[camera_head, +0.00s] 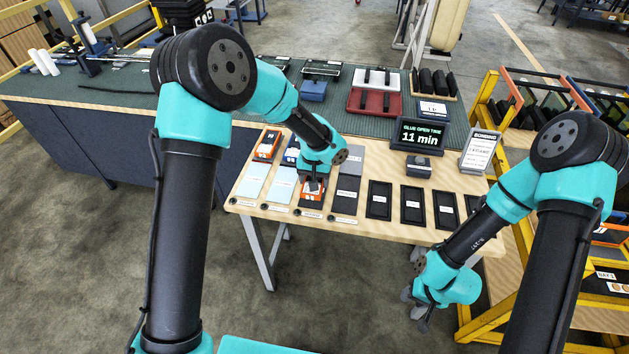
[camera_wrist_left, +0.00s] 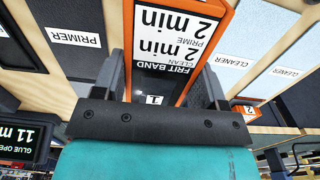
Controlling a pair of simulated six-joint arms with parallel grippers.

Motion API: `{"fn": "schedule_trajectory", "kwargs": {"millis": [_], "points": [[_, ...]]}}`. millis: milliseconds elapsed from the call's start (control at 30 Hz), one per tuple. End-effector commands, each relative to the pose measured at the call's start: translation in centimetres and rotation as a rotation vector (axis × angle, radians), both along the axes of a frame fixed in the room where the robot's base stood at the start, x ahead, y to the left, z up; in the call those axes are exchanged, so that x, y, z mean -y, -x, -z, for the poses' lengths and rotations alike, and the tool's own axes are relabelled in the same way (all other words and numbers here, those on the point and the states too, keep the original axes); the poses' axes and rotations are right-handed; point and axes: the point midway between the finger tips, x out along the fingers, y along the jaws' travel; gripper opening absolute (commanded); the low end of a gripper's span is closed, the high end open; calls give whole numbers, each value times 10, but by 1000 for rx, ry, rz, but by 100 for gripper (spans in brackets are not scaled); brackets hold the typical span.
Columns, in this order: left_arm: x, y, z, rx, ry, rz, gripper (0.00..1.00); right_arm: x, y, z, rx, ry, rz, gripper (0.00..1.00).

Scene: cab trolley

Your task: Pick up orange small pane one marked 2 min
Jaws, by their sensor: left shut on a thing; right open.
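The small orange-framed pane one (camera_head: 311,195) is at the wooden table's left part, below my left gripper (camera_head: 313,180). In the left wrist view the pane (camera_wrist_left: 180,45) shows white labels reading 2 min clean and 2 min prime, a dark frit band label and a 1. My left gripper (camera_wrist_left: 165,85) is shut on it, with one finger at each side of the orange frame. Whether the pane is clear of the table I cannot tell. My right gripper (camera_head: 418,308) is open and empty, low in front of the table's right side.
Another orange pane (camera_head: 267,145) lies at the back left. Light blue cleaner pads (camera_head: 251,181) and dark primer pads (camera_head: 346,194) flank the pane. Several black trays (camera_head: 412,205) lie to the right. A display (camera_head: 420,136) reads glue open time 11 min.

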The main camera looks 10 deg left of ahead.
Motion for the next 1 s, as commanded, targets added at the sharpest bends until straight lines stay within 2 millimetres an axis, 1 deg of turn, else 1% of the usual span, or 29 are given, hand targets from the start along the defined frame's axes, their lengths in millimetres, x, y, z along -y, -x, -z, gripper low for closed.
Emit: {"fn": "schedule_trajectory", "kwargs": {"millis": [167, 267, 400, 600, 700, 800, 1000], "points": [[6, 31, -3, -1, -1, 3, 32, 0, 0, 0, 0, 0, 0, 43], [9, 53, -5, -2, 0, 5, 32, 0, 0, 0, 0, 0, 0, 43], [16, 87, -8, -2, -1, 5, 32, 0, 0, 0, 0, 0, 0, 43], [22, 126, -12, -2, 0, 3, 32, 0, 0, 0, 0, 0, 0, 43], [25, 138, -13, 0, 0, 3, 32, 0, 0, 0, 0, 0, 0, 43], [26, 145, -13, -1, 0, 2, 32, 0, 0, 0, 0, 0, 0, 43], [27, 148, -14, 0, 0, 0, 32, 0, 0, 0, 0, 0, 0, 43]]}}
